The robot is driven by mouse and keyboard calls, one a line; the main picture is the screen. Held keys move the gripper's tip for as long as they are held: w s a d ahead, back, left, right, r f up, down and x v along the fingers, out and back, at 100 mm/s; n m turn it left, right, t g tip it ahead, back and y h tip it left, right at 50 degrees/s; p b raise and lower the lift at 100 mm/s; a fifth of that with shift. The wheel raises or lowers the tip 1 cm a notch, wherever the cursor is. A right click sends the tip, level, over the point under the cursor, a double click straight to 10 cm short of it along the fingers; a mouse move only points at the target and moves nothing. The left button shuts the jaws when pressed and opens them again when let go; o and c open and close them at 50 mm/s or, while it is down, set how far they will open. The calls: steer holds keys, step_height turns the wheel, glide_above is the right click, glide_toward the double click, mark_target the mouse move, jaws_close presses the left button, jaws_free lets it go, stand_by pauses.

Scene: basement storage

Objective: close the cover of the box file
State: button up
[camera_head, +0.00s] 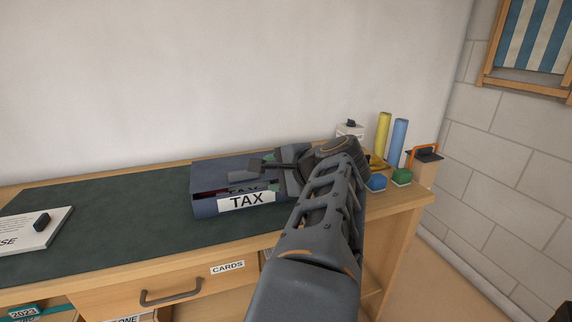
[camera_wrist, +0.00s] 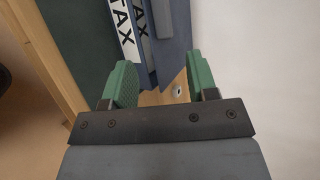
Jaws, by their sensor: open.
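The blue box file (camera_head: 207,205) lies on the desk's dark green mat, its white TAX label facing front. Its cover (camera_head: 212,172) stands partly raised. A dark gap shows under its front edge, with something red and a second, partly hidden TAX label inside. My gripper (camera_head: 256,176) reaches in from the right and overlaps the file's right part. In the wrist view, my gripper (camera_wrist: 160,84) is open with green finger pads apart. The file (camera_wrist: 117,42) and its cover (camera_wrist: 172,40) lie ahead of the fingers. I cannot tell whether a finger touches the cover.
Blue (camera_head: 376,182) and green (camera_head: 402,176) blocks, yellow (camera_head: 382,135) and blue (camera_head: 398,143) cylinders, and an orange-handled item (camera_head: 425,153) stand at the right end. A white board (camera_head: 30,228) lies left. The mat (camera_head: 120,217) between is clear. A wall stands behind.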

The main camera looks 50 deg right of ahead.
steer(key=shift+p+v, duration=0.3)
steer(key=shift+v, duration=1.5)
